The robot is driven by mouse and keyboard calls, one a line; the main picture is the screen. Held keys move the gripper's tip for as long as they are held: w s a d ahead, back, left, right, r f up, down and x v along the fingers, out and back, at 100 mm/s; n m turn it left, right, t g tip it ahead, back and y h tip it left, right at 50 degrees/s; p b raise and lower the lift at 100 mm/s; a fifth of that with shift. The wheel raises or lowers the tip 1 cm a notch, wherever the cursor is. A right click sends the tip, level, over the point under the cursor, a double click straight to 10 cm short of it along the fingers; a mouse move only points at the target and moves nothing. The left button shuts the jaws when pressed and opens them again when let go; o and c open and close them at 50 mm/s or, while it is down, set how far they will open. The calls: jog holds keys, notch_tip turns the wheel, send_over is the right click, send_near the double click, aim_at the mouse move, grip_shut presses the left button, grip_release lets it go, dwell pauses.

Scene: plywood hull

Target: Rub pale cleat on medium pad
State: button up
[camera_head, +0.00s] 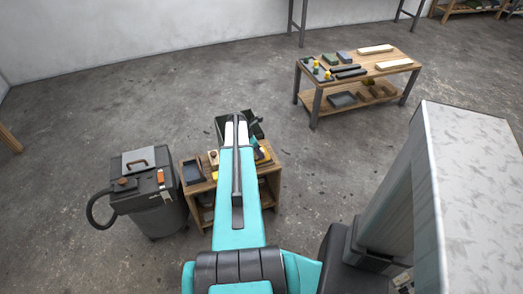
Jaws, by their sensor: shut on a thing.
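My turquoise arm stretches forward over a small wooden workbench (190,184). Its far end hides my gripper and anything in its jaws. I cannot make out the pale cleat or the medium pad for certain. A small pale block with a dark spot (213,158) lies on the workbench, just left of my arm. The middle of the bench top is hidden under the arm.
A dark tray (193,172) sits at the bench's left. A dark green bin (253,127) stands behind it. A grey vacuum with a hose (150,195) stands at left. A farther table (345,85) holds pale boards (376,49) and several blocks. Open floor lies between.

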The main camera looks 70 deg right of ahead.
jog(key=shift+w+a+f, duration=0.1)
jog(key=shift+w+a, duration=0.35)
jog(key=shift+w, duration=0.1)
jog(key=shift+s, duration=0.15)
jog(key=shift+s+d+p, duration=0.6)
jog(key=shift+s+d, duration=0.55)
jog(key=shift+s, duration=0.15)
jog(key=shift+w+a, duration=0.1)
jog(key=shift+w, duration=0.05)
jog(key=shift+w+a+f, duration=0.1)
jog(key=shift+w+a, duration=1)
jog(key=shift+w, duration=0.2)
jog(key=shift+s, duration=0.1)
